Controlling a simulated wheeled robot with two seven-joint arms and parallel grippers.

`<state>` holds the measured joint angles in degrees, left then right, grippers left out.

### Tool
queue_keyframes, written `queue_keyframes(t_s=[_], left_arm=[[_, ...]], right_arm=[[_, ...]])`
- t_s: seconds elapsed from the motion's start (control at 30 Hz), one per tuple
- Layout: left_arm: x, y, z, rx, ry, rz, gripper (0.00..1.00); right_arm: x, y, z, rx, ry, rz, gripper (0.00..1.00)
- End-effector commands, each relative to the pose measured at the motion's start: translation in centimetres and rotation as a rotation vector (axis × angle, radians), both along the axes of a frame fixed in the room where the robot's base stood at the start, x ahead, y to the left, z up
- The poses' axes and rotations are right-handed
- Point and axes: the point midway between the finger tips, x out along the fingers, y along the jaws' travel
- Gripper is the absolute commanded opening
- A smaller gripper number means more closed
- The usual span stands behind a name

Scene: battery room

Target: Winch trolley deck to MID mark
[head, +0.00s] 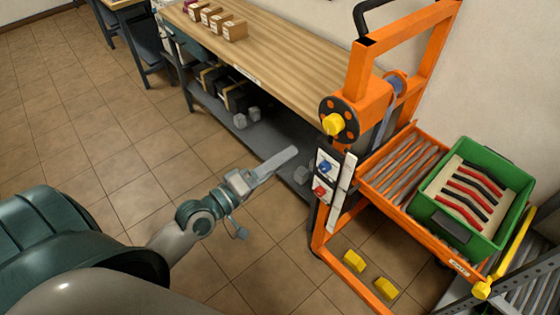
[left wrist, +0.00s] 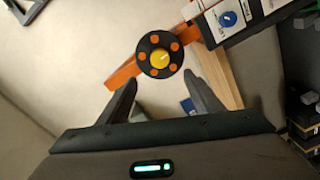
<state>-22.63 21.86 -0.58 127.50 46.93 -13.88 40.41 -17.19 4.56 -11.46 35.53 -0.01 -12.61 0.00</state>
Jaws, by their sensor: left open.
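The orange trolley (head: 360,62) stands at the right with a winch wheel (head: 337,118), a black disc with orange dots and a yellow centre knob. The wheel shows in the left wrist view (left wrist: 148,44), ahead of and between my fingers. The roller deck (head: 385,178) carries a green crate (head: 455,238). A white panel with a blue and a red knob (head: 322,178) sits below the wheel beside a white strip (head: 341,190); its mark labels are unreadable. My left gripper (head: 292,153) is open and empty, apart from the wheel, to its lower left; it shows too in the left wrist view (left wrist: 162,82).
A wooden workbench (head: 285,68) with small boxes (head: 234,30) runs behind, its grey lower shelf (head: 265,135) holding dark units. Yellow blocks (head: 354,261) lie low inside the trolley frame. A grey rack (head: 520,285) stands at the lower right. Tiled floor (head: 100,140) is clear at left.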

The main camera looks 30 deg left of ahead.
Motion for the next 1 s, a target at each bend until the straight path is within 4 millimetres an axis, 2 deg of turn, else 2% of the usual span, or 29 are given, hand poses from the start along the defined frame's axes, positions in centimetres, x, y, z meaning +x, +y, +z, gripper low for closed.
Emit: queue_keyframes(t_s=[0.17,0.27,0.37,0.7,0.83,1.0], left_arm=[[0.0,0.0,-0.1,0.041,-0.014,-0.001,0.60],[0.1,-0.1,-0.2,0.130,-0.047,-0.003,0.60],[0.2,-0.1,-0.3,0.278,-0.102,-0.005,0.60],[0.6,-0.1,-0.3,0.979,-0.362,-0.005,0.60],[0.7,0.0,-0.2,1.166,-0.427,-0.003,0.60],[0.8,0.0,-0.1,1.266,-0.463,-0.001,0.60]], right_arm=[[0.0,0.0,-0.2,0.000,0.000,0.000,0.23],[0.0,0.0,-0.6,0.000,0.000,0.000,0.23],[0.0,0.0,-1.2,0.000,0.000,0.000,0.23],[0.0,0.0,-3.3,0.000,0.000,0.000,0.23],[0.0,0.0,-3.8,0.000,0.000,0.000,0.23],[0.0,0.0,-3.9,0.000,0.000,0.000,0.23]])
